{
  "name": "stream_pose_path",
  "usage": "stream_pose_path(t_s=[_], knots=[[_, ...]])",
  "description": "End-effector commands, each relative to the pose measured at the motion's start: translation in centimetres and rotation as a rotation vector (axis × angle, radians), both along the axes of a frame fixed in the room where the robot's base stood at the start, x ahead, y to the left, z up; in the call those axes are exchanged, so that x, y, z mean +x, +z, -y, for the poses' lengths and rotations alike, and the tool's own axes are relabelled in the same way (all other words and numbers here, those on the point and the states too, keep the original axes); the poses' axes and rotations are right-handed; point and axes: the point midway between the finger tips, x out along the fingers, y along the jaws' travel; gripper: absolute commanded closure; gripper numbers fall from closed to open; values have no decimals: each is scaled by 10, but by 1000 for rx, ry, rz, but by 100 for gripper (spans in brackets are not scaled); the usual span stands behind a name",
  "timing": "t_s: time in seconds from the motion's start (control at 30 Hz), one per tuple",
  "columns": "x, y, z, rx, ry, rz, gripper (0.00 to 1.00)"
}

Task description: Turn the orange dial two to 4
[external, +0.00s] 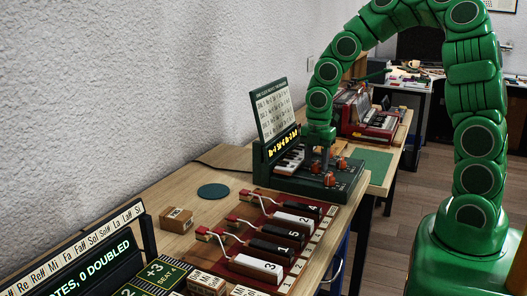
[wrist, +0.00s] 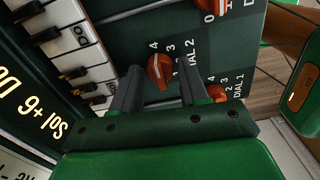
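The orange dial two (wrist: 160,70) sits on a dark green panel (wrist: 125,40) beside the numbers 1 to 4. Its pale pointer line appears to point towards the 4. My gripper (wrist: 160,88) is open, with one finger on each side of dial two in the wrist view; I cannot tell whether either finger touches it. In the external view my gripper (external: 322,152) hangs down over the dark green console (external: 285,183), among the orange dials. Dial two cannot be told apart surely there.
Dial one (wrist: 217,93) is close to the right finger, and another orange dial (wrist: 207,5) is at the top. Small piano keys (wrist: 80,38) lie to the left. A key rack (external: 265,240) is in front.

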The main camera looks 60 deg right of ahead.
Motion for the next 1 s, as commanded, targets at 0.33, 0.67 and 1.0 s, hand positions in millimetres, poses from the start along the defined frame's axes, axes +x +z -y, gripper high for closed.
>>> stream_pose_path(t_s=[0.33, 0.67, 1.0], knots=[[0, 6, 0, 0, 0, 1, 56], [2, 42, 0, 0, -2, 6, 56], [0, 77, -1, 0, 0, 0, 56]])
